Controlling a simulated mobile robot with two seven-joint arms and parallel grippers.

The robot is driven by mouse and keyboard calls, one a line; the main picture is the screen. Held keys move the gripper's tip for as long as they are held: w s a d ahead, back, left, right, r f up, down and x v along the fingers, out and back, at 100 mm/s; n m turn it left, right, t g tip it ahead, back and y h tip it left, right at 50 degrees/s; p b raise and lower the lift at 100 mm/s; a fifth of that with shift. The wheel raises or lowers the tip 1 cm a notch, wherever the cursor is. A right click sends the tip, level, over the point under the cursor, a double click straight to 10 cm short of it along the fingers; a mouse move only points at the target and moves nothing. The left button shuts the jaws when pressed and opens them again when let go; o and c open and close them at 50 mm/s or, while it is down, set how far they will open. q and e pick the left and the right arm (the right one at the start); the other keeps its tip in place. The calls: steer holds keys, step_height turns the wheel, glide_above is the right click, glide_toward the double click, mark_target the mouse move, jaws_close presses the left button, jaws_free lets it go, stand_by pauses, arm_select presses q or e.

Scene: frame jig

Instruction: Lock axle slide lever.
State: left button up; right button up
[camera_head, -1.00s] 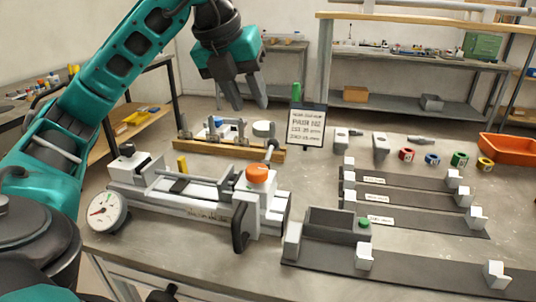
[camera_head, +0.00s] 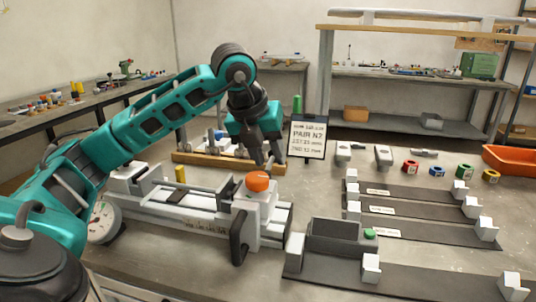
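The frame jig (camera_head: 195,222) is a long light-grey fixture on the table, left of centre. An orange knob (camera_head: 257,182) sits on top of its right-hand block, and a dark looped handle (camera_head: 238,238) stands at its front right. I cannot tell for sure which part is the axle slide lever. My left gripper (camera_head: 269,165) points down just behind and above the orange knob. Its fingers overlap the far end of the jig, and I cannot tell whether they touch anything or how far apart they are. My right gripper is not in view.
A sign (camera_head: 307,136) stands behind the jig, near my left gripper. A wooden-based fixture (camera_head: 190,159) is behind the jig. Dark rails with white blocks (camera_head: 415,205) and a grey open box (camera_head: 333,236) lie right. Coloured rings and an orange bin (camera_head: 510,158) are further right.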

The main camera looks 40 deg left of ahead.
arm_select(q)
steer(key=shift+c, duration=0.3)
steer(key=c, duration=0.6)
steer(key=shift+r, duration=0.1)
jaws_close()
